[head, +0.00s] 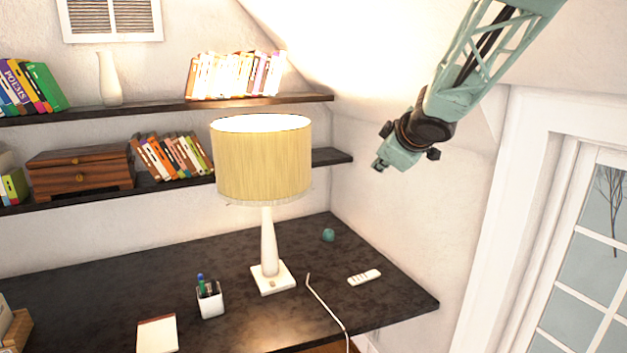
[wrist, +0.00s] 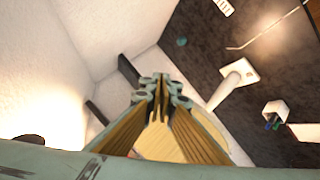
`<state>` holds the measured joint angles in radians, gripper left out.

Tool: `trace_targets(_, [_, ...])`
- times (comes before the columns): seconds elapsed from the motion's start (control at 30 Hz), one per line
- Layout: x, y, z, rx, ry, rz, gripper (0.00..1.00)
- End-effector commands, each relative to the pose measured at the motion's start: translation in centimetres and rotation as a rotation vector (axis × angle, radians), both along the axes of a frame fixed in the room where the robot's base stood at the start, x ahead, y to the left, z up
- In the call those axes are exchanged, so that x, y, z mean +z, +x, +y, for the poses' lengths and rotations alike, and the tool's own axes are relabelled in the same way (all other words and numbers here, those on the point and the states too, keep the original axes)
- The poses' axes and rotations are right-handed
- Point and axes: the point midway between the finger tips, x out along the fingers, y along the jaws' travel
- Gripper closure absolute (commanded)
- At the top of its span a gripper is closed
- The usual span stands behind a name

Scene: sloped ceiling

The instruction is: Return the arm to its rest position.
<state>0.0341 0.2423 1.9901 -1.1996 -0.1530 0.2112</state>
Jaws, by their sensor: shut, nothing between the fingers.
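My arm reaches in from the top right in the head view. My gripper (head: 378,166) hangs in the air at its lower end, right of the lamp and above the right end of the desk. It points down and to the left and touches nothing. In the wrist view my gripper (wrist: 161,86) has its fingertips together, with nothing between them. Part of the lamp behind the fingers is hidden in that view.
A lit table lamp (head: 262,165) with a yellow shade stands on the dark desk (head: 395,290). A teal ball (head: 328,235), a white remote (head: 364,277) and a pen cup (head: 210,299) are nearby. Two wall shelves hold books. The bright sloped ceiling (head: 340,45) lies behind my arm.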

Motion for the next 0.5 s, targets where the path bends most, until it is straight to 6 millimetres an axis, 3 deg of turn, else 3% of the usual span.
trace_targets(0.5, [3.4, -9.8, -5.5, -0.264, 0.052, 0.028, 1.0])
